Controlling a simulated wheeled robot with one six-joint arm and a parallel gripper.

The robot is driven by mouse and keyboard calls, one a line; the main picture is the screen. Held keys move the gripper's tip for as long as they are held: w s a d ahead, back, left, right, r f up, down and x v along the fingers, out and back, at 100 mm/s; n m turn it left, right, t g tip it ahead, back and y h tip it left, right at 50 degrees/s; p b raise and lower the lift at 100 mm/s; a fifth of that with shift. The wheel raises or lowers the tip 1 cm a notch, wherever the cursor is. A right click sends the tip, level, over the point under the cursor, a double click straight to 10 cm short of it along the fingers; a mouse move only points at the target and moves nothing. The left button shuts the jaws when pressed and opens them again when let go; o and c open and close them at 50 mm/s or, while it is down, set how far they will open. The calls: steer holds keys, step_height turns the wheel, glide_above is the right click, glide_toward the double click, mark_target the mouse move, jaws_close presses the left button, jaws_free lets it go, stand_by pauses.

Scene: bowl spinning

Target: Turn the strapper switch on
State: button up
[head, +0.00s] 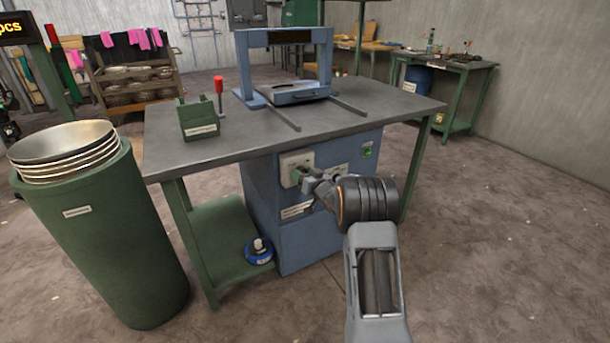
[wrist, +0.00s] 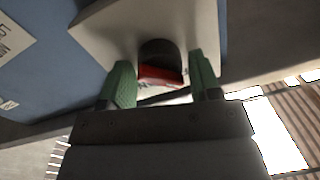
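The strapper is a blue machine with a blue arch (head: 286,38) above the table and a blue cabinet (head: 335,232) below it. On the cabinet front is a pale switch plate (head: 290,159). In the wrist view the switch (wrist: 160,58) is a dark rounded knob with a red part, standing out from the plate (wrist: 105,27). My gripper (head: 297,177) is at the plate. In the wrist view its green fingers (wrist: 162,78) stand on either side of the switch, with small gaps visible, so it looks open around it. In the head view the switch is hidden by my gripper.
The grey table top (head: 210,155) overhangs the cabinet just above my gripper. A green button (head: 367,152) is on the cabinet to the right. A green bin (head: 100,240) with stacked metal bowls (head: 62,142) stands at left. The floor at right is clear.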

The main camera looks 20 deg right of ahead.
steer(key=c, duration=0.6)
steer(key=shift+m+p, duration=0.3)
steer(key=shift+p, duration=0.05)
steer(key=shift+d+r+m+p, duration=0.1)
steer(key=shift+m+p, duration=0.45)
steer(key=shift+m, duration=0.15)
steer(key=m+p, duration=0.2)
steer(key=m, duration=0.1)
steer(key=shift+m+t, duration=0.3)
steer(key=m+p, duration=0.1)
steer(key=m, duration=0.2)
steer(key=m+p, duration=0.1)
steer(key=m, duration=0.2)
steer(key=shift+f+m, duration=0.2)
steer(key=shift+m, duration=0.1)
steer(key=m+h+p, duration=0.1)
steer(key=m, duration=0.5)
steer(key=shift+f+p, duration=0.15)
steer(key=shift+p, duration=0.2)
steer(key=shift+m, duration=0.4)
